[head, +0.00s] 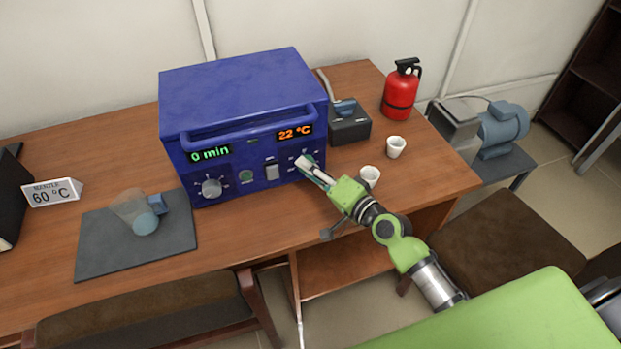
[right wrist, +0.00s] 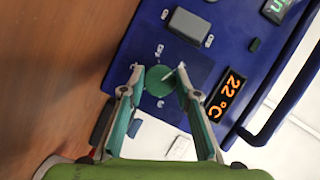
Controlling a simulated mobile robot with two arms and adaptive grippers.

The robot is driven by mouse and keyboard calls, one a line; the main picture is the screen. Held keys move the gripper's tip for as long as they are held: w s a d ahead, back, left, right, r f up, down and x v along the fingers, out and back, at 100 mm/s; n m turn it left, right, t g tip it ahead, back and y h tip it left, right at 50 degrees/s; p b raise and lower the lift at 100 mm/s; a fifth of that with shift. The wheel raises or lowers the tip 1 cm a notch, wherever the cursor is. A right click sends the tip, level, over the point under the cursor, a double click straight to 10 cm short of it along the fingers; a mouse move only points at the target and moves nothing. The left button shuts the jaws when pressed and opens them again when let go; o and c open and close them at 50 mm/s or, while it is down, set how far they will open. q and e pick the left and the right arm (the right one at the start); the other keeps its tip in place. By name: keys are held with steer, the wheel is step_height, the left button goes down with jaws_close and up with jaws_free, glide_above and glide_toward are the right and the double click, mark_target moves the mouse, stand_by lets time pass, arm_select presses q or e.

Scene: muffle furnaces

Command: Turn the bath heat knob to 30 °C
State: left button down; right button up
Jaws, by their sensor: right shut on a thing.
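The blue heating unit (head: 240,95) stands on the wooden table. Its orange temperature display (head: 294,132) reads 22 °C; it also shows in the right wrist view (right wrist: 227,94). The round green heat knob (right wrist: 158,82) with a white pointer line sits below that display on the front panel. My right gripper (head: 309,165) reaches the right end of the panel from the front. In the right wrist view its two fingers (right wrist: 160,74) are shut on opposite sides of the knob. In the head view the gripper largely hides the knob. My left gripper is not in view.
A green display (head: 210,153) reads 0 min above a silver dial (head: 212,188). White cups (head: 396,147) stand near the right arm. A red extinguisher (head: 401,92) stands at the back right. A beaker (head: 138,213) is on a grey mat (head: 105,262); a sign (head: 53,192) reads 60 °C.

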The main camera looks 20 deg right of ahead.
steer(key=shift+m+b, duration=0.4)
steer(key=shift+b, duration=0.15)
steer(key=o, duration=1.1)
steer(key=v, duration=1.2)
steer(key=shift+f, duration=0.15)
